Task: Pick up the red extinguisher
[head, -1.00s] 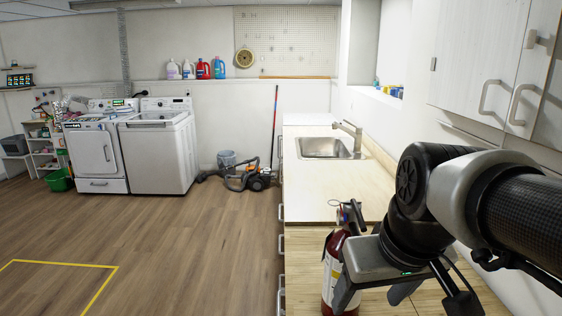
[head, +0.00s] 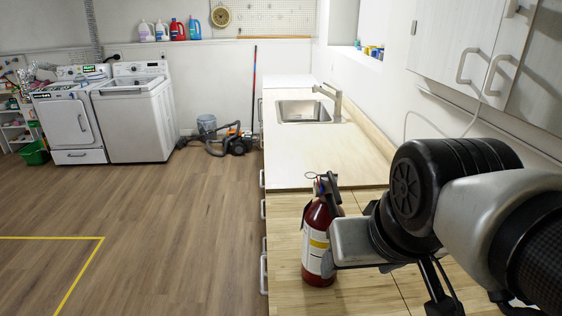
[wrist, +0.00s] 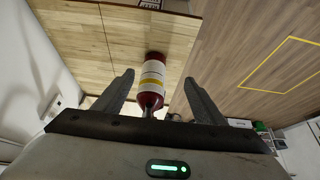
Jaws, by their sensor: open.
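The red extinguisher (head: 318,238) stands upright on the wooden counter near its left edge. It has a white and yellow label and a black handle with a ring on top. My gripper (head: 328,262) is just right of it in the head view, with a finger overlapping its lower right side. In the wrist view, the extinguisher (wrist: 152,80) shows between the two spread fingers of my gripper (wrist: 160,78). The jaws are open, and I cannot tell whether either finger touches it. The far finger is hidden in the head view.
The counter (head: 300,165) runs back to a sink (head: 305,111). Wall cabinets (head: 480,50) hang at the upper right. The floor (head: 170,220) left of the counter is open. A vacuum cleaner (head: 235,140) and washing machines (head: 133,115) stand at the back.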

